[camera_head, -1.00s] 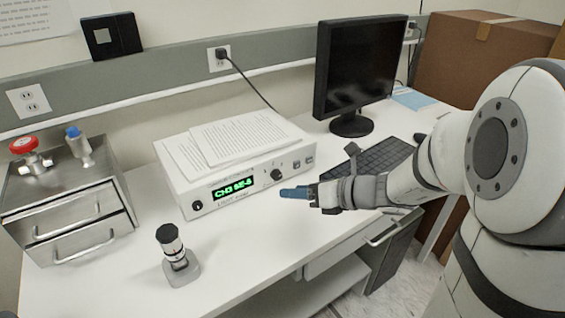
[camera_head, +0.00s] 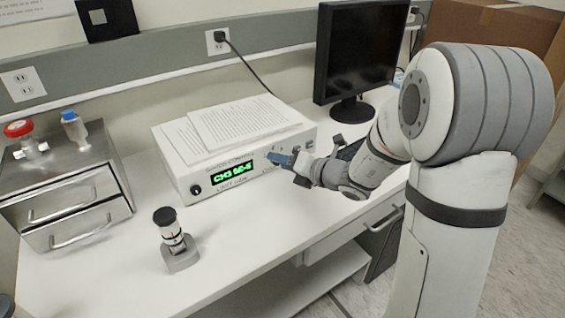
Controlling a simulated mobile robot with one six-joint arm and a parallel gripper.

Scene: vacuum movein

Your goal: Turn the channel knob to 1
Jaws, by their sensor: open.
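The white controller box (camera_head: 186,188) stands on the bench with its front panel facing me. A small black knob (camera_head: 196,190) sits at the panel's left end. The larger black knob, right of the display, is hidden behind my gripper. I cannot tell whether the fingertips touch or surround the knob.
Papers (camera_head: 238,122) lie on top of the box. A monitor (camera_head: 362,50) stands behind my arm. A steel drawer unit (camera_head: 65,190) with valves is at the left, and a small gauge (camera_head: 172,240) stands on the bench. The bench front is clear.

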